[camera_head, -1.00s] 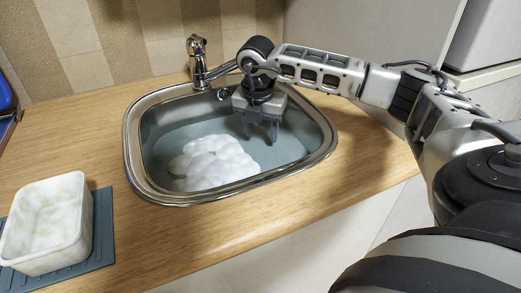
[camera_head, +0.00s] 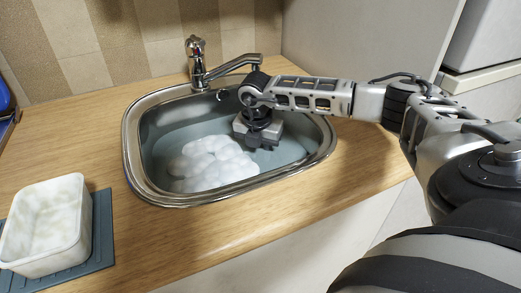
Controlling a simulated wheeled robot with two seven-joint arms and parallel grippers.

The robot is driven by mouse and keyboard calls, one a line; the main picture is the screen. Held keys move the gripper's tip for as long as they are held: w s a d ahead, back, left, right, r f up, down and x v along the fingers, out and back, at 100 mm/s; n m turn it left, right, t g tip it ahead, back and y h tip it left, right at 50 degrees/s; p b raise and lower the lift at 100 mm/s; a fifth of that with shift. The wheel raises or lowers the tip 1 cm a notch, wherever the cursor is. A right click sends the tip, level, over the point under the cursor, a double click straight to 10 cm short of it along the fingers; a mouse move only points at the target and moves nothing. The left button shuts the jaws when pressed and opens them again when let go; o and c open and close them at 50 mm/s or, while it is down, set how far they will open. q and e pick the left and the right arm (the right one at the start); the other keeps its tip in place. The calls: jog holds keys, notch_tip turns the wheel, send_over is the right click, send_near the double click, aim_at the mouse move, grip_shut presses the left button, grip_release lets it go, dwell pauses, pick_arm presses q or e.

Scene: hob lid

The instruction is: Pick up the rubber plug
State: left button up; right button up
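I cannot see the rubber plug; cloudy water (camera_head: 285,152) and white foam (camera_head: 210,165) cover the bottom of the steel sink (camera_head: 163,197). My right gripper (camera_head: 262,147) points down into the sink, just right of the foam. Its body is close to the water and its fingers are mostly out of sight at the surface, so I cannot tell whether they are open or hold anything. My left gripper is not in view.
A chrome tap (camera_head: 199,65) stands behind the sink, its spout reaching close to my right wrist. A white tub (camera_head: 43,225) sits on a blue-grey mat (camera_head: 102,225) at the left. The wooden worktop (camera_head: 150,235) in front of the sink is clear.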

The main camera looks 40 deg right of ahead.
grip_shut()
